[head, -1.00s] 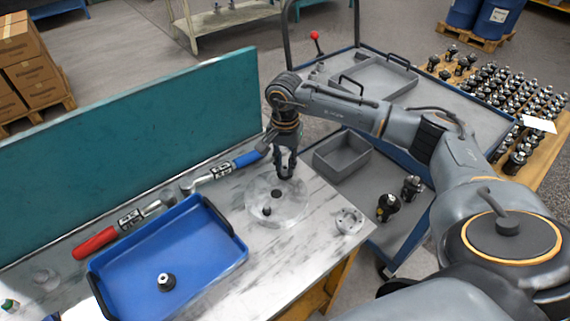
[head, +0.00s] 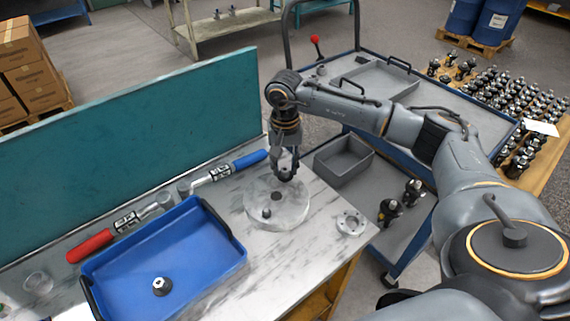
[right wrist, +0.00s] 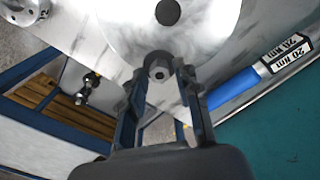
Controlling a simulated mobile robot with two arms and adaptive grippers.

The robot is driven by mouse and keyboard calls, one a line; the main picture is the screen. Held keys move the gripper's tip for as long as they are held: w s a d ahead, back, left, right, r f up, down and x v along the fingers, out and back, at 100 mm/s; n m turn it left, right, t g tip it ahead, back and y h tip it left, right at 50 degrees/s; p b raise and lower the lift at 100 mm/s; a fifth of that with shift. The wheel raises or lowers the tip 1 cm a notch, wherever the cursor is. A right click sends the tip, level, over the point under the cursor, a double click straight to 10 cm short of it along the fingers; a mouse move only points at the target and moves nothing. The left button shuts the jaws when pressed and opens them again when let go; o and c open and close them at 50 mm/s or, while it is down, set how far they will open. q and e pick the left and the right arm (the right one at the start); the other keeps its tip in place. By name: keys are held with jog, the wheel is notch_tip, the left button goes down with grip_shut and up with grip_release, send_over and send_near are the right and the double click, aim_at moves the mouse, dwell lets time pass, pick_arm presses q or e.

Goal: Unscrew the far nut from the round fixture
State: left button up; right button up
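The round fixture (head: 290,215) is a clear, pale disc lying on the bench, with a dark centre hole. A dark near nut (head: 266,212) sits on its near side. My right gripper (head: 286,177) points down over the disc's far edge and hides the far nut in the head view. In the right wrist view, the far nut (right wrist: 158,67) sits at the disc's edge between the tips of my right gripper (right wrist: 160,78). The fingers are apart, with a gap visible beside the nut. My left gripper is not in view.
A blue tray (head: 213,275) holding one small dark nut (head: 162,286) lies left of the fixture. Two torque wrenches, with red (head: 90,246) and blue (head: 250,159) handles, lie along the teal panel (head: 150,140). A metal flange (head: 350,222) lies to the right.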

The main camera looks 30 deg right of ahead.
jog(key=m, duration=1)
dwell(0.4)
dwell(0.4)
